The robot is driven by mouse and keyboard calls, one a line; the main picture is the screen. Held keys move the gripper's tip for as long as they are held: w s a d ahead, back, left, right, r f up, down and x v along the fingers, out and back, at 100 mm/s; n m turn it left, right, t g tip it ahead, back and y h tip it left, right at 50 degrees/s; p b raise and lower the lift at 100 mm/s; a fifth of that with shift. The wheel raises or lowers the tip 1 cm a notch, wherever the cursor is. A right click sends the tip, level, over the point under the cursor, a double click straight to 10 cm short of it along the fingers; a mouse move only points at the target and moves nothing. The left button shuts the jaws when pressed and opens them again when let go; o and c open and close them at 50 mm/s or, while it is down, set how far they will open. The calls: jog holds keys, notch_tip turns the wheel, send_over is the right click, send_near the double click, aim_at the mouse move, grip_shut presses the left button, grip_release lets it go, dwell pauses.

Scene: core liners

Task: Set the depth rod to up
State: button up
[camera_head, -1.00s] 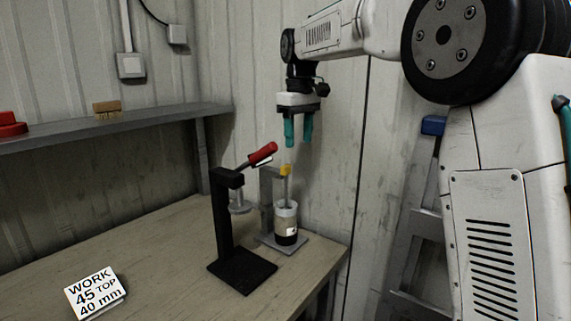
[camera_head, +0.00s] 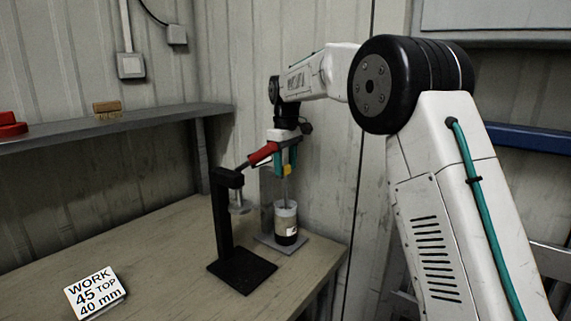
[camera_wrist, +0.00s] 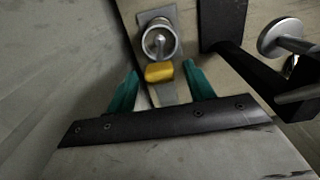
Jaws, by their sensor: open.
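The depth rod (camera_head: 287,189) is a thin grey rod standing upright, its lower end inside a clear cup with dark contents (camera_head: 286,228). A yellow block (camera_head: 287,170) sits at the top of the grey stand (camera_head: 266,205) beside the rod. In the wrist view the yellow block (camera_wrist: 159,72) lies just ahead of my fingertips, with the rod (camera_wrist: 160,42) and cup (camera_wrist: 166,26) beyond it. My gripper (camera_head: 286,165) is open, its teal fingers on either side of the yellow block. In the wrist view my gripper (camera_wrist: 160,85) shows nothing held between the fingers.
A black stand (camera_head: 225,220) with a red-handled lever (camera_head: 263,154) stands close in front, left of my gripper; the lever overlaps it in the head view. A sign (camera_head: 95,293) lies front left. A shelf (camera_head: 110,125) runs along the wall. The left bench is mostly clear.

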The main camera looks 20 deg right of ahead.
grip_shut()
notch_tip(320, 180, up, 4)
jog(key=shift+f, duration=0.15)
jog(key=shift+r, duration=0.4)
grip_release()
notch_tip(320, 180, up, 8)
jog(key=shift+f, duration=0.15)
